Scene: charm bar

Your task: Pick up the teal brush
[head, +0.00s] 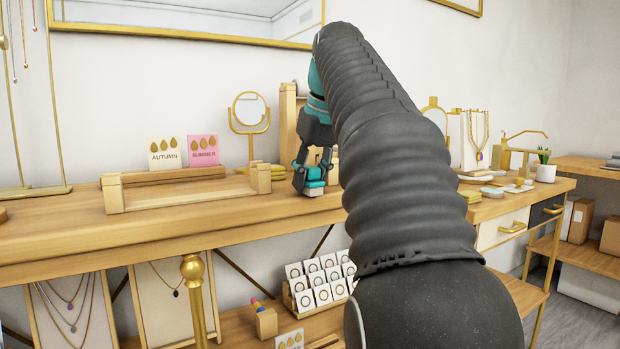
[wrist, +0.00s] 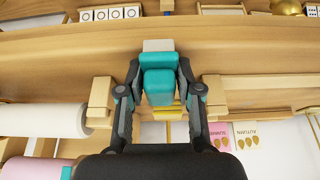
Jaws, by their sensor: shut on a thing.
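The teal brush (wrist: 158,86) is between the two fingers of my gripper (wrist: 160,92) in the wrist view, with a pale end (wrist: 158,45) pointing up in the picture. My gripper is shut on it. In the head view my gripper (head: 313,172) is low at the wooden counter (head: 240,190), with the brush (head: 315,185) partly hidden by the fingers. I cannot tell whether the brush touches the counter.
A wooden rack (head: 190,189) with AUTUMN (head: 165,154) and SUMMER (head: 203,149) cards behind stands left of my gripper. A round gold mirror (head: 249,112) stands behind. In the wrist view, a white roll (wrist: 45,120) lies left. The counter's front strip is clear.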

